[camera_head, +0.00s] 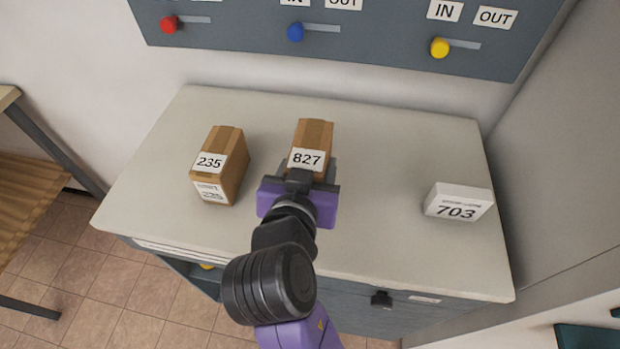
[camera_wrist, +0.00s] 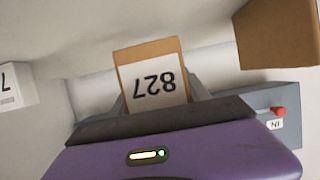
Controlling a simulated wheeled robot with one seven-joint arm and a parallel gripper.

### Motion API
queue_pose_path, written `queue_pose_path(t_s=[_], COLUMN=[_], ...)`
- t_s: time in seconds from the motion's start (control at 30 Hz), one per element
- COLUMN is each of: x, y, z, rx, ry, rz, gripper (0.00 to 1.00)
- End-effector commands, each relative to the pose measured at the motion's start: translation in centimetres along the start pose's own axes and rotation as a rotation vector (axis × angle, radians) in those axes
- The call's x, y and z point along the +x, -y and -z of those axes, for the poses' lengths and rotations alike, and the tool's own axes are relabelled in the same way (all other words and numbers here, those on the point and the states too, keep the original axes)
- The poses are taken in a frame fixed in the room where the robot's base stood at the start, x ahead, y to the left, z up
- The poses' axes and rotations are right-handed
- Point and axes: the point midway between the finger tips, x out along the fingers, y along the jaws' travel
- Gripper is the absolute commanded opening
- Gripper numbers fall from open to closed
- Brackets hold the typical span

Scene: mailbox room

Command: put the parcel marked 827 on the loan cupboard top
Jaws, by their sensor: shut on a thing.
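The parcel marked 827 (camera_head: 312,135) is a brown box with a white label, at the middle of the pale cupboard top (camera_head: 390,170) in the head view. My gripper (camera_head: 307,172) is shut on it from the near side. The parcel also shows in the wrist view (camera_wrist: 152,75), its label upside down between the fingers. The parcel's lower part is hidden behind my gripper, so I cannot tell whether it touches the top.
A brown parcel marked 235 (camera_head: 220,165) stands to the left, and a white box marked 703 (camera_head: 458,202) lies to the right. A grey panel with red, blue and yellow sliders (camera_head: 370,30) is on the wall behind. The surface between 827 and 703 is clear.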

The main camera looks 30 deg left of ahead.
Motion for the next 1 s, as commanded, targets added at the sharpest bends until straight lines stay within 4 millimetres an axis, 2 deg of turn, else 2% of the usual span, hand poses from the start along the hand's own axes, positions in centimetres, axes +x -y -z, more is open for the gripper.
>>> queue_pose_path(t_s=[0.33, 0.77, 0.8, 0.9, 1.0], x=[1.5, 1.8, 1.8, 1.7, 1.7], y=[0.0, 0.0, 0.0, 0.0, 0.0], z=[-3.6, -4.2, -4.3, -4.3, -4.3], rx=[-0.001, 0.000, -0.001, -0.001, -0.001], ry=[-0.002, -0.003, 0.000, 0.000, 0.000], rz=[0.000, 0.001, 0.001, 0.001, 0.001], gripper=[0.00, 0.00, 0.60, 0.76, 0.76])
